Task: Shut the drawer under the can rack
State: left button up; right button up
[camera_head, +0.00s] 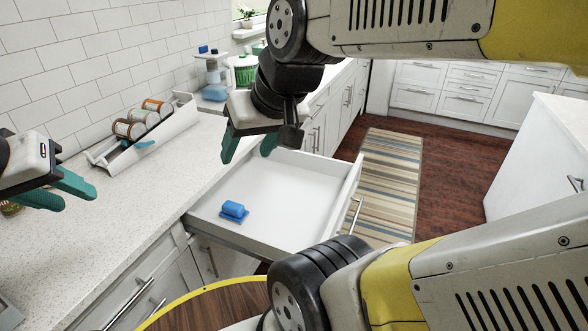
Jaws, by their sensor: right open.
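The white drawer (290,189) stands pulled out from the counter, in the middle of the view. Its front panel (349,190) faces right, with a metal bar handle (355,214). The white can rack (174,124) stands on the counter against the tiled wall and holds several cans, lying on their sides. My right gripper (250,152) has teal fingers spread apart and empty, and shows over the drawer's far side. My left gripper (76,198) is at the left edge over the counter, its teal fingers apart with nothing between them.
A small blue object (234,210) lies inside the drawer. A green-and-white container (243,69) and a blue-topped stand (212,70) are at the counter's back. A striped rug (385,180) lies on the floor beyond the drawer. A round wooden top (205,308) is below the drawer.

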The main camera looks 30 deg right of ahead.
aim_at(296, 201)
jog(key=k+l+z, duration=0.1)
jog(key=z, duration=0.3)
jog(key=l+z, duration=0.35)
jog(key=k+l+z, duration=0.1)
jog(key=z, duration=0.3)
